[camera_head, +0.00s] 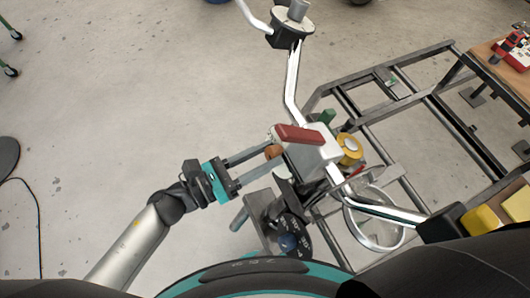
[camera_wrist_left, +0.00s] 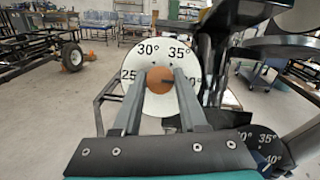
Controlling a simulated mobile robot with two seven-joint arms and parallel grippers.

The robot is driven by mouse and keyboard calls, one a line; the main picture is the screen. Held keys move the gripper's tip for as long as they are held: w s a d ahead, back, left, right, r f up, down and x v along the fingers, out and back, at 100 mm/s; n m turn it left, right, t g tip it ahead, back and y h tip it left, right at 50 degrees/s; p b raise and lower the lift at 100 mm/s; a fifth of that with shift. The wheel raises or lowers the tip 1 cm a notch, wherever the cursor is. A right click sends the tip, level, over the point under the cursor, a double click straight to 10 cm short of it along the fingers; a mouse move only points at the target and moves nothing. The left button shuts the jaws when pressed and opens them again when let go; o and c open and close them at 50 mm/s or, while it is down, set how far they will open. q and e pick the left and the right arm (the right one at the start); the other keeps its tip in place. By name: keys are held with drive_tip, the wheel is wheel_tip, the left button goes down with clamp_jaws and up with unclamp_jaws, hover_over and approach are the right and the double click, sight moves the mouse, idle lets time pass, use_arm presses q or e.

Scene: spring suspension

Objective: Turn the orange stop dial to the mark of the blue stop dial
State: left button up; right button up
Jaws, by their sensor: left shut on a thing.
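The orange stop dial (camera_head: 273,152) is a round knob on the left side of the frame's upright assembly. In the left wrist view the orange knob (camera_wrist_left: 160,90) sits before a white scale disc (camera_wrist_left: 150,55) reading 25°, 30° and 35°. A small dark mark on the knob points to the right. My left gripper (camera_head: 268,160) has one finger on each side of the knob and is shut on it. The blue stop dial (camera_head: 289,242) sits on a black scale disc below. Part of that black disc (camera_wrist_left: 265,140), with 35° and 40°, shows in the wrist view. The blue dial's setting is unreadable.
A red-topped white block (camera_head: 300,135) and a yellow round part (camera_head: 350,148) are close to the right of my gripper. A bent metal tube (camera_head: 292,85) rises behind. A grey frame (camera_head: 430,110) fills the right; the left floor is mostly clear.

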use_arm(q)
clamp_jaws()
drive_tip(key=shift+n, duration=0.3)
drive_tip(key=n+t+y+p, duration=0.1)
drive_tip(key=n+p, duration=0.1)
drive_tip(key=n+t+y+p, duration=0.1)
drive_tip(key=n+p, duration=0.1)
drive_tip(key=n, duration=0.1)
drive_tip(key=shift+s+r+n, duration=0.1)
drive_tip(key=shift+r+n, duration=0.1)
drive_tip(key=shift+n, duration=0.1)
drive_tip(key=n+y+p, duration=0.1)
drive_tip(key=n+p, duration=0.1)
drive_tip(key=n, duration=0.1)
drive_tip(key=n+y+p, duration=0.1)
drive_tip(key=n+p, duration=0.1)
drive_tip(key=p, duration=0.1)
drive_tip(key=shift+d+n+t, duration=0.1)
drive_tip(key=shift+n+t, duration=0.3)
drive_tip(key=shift+f+n+y+p, duration=0.1)
drive_tip(key=shift+n+y+p, duration=0.5)
drive_tip(key=shift+n+p, duration=0.45)
drive_tip(key=o, duration=0.8)
unclamp_jaws()
drive_tip(key=shift+c, duration=0.2)
